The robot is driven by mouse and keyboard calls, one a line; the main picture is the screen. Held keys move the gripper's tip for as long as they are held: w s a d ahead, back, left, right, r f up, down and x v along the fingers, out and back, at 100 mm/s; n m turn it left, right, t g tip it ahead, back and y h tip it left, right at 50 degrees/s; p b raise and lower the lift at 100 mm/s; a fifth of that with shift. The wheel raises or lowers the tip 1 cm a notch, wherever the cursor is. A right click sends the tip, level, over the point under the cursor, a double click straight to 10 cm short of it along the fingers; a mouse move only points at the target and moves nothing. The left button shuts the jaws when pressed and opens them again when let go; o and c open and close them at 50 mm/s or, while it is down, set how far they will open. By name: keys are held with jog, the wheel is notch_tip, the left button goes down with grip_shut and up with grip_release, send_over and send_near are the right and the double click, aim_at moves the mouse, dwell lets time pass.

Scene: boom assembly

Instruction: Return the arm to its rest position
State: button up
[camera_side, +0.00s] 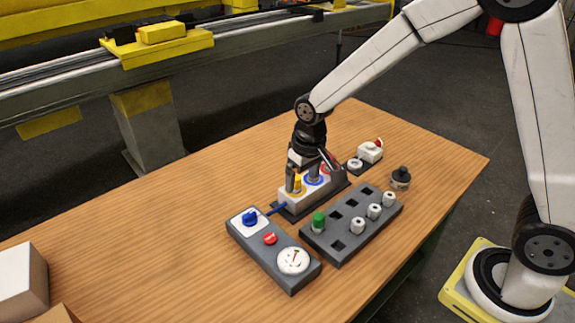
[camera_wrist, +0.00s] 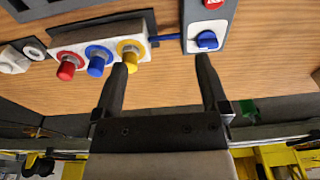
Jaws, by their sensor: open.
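My gripper (camera_side: 310,170) hangs low over the white block in the side view and hides part of it. In the wrist view my gripper (camera_wrist: 161,63) has its two dark fingers wide apart, with only bare wood table between the tips. The white block (camera_wrist: 110,48) carries a red, a blue and a yellow ringed post in a row. The left fingertip is close to the yellow post (camera_wrist: 130,52) in the picture; I cannot tell whether they touch. A blue cable (camera_side: 275,210) joins the block to the control panel.
The control panel (camera_side: 273,258) has a blue knob, a red button and a gauge. A dark slotted rack (camera_side: 318,243) holds a green-topped post and several white ones. A white box with a red button (camera_side: 370,152) stands behind. Boxes (camera_side: 22,285) occupy the left corner; the table's left part is clear.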

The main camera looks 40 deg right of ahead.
jog(key=s+d, duration=0.3)
jog(key=s, duration=0.4)
jog(key=s+d+t, duration=0.1)
jog(key=s+d, duration=0.1)
jog(key=s, duration=0.5)
jog(key=shift+d+r, duration=0.25)
jog(key=shift+d, duration=0.15)
